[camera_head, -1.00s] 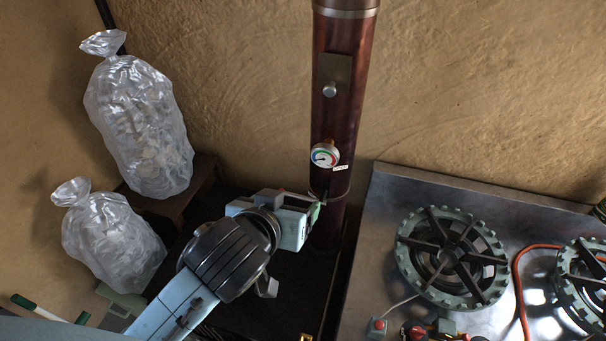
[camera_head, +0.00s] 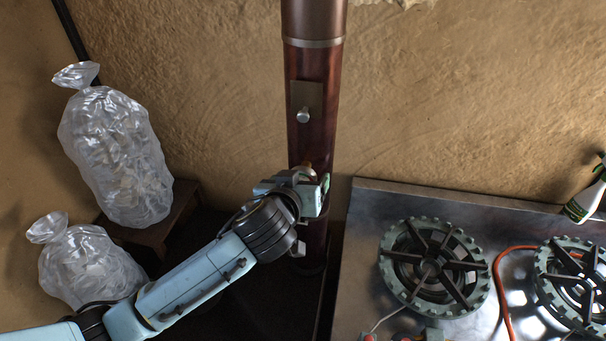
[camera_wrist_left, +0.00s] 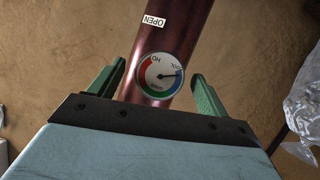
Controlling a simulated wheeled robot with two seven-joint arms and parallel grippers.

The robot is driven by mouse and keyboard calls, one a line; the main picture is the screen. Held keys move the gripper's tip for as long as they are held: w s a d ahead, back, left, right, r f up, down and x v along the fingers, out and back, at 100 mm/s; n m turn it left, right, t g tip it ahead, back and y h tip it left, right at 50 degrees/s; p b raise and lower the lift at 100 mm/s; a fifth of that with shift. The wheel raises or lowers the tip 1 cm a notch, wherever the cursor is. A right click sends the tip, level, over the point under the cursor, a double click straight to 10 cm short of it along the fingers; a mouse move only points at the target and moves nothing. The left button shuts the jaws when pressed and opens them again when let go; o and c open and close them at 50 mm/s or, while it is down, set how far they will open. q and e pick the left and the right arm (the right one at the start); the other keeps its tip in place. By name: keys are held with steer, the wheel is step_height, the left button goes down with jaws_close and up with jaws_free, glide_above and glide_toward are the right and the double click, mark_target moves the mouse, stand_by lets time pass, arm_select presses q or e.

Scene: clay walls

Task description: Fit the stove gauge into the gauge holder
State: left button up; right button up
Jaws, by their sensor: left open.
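The stove gauge (camera_wrist_left: 161,76) is a round white dial with red, green and blue bands, seen against the dark red pipe (camera_wrist_left: 180,35) in the left wrist view. My left gripper (camera_wrist_left: 158,70) is open, with one green finger on each side of the gauge; I cannot tell whether either touches it. In the head view my left gripper (camera_head: 318,192) is at the pipe and hides most or all of the gauge. I cannot make out a separate gauge holder. My right gripper is not in view.
A plate with a knob (camera_head: 304,115) is on the pipe above my gripper. A metal stove top (camera_head: 362,230) with burners (camera_head: 435,268) lies to the right, with a spray bottle (camera_head: 585,200) behind. Clear bags (camera_head: 118,160) stand at the left. A clay wall is behind.

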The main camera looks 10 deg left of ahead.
arm_select(q)
steer(key=shift+x, duration=0.95)
steer(key=c, duration=1.1)
steer(key=shift+s+f, duration=0.15)
steer(key=shift+s, duration=2.35)
steer(key=shift+s+f, duration=0.2)
steer(key=shift+s, duration=2.35)
